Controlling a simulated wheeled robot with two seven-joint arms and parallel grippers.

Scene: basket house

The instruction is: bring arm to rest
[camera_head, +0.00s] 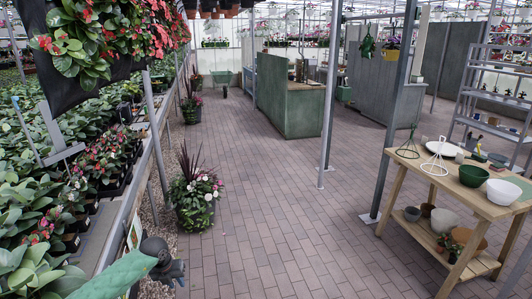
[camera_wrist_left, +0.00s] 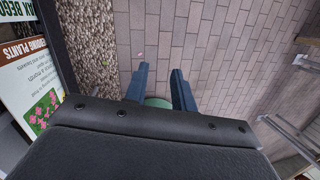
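My left gripper (camera_head: 176,272) is dark and hangs at the end of my green arm at the bottom left of the head view. It is over the edge of the aisle, near the planting bench. In the left wrist view, the two blue-grey fingers of my left gripper (camera_wrist_left: 160,80) stand apart with nothing held between them. A green rounded shape shows low between them; I cannot tell what it is. My right gripper is not in view.
A plant bench (camera_head: 120,215) runs along the left, close to my left arm. A potted plant (camera_head: 194,205) stands beyond the gripper. A wooden table (camera_head: 455,195) with bowls is at the right, near a metal post (camera_head: 392,125). The brick aisle (camera_head: 270,200) between is clear.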

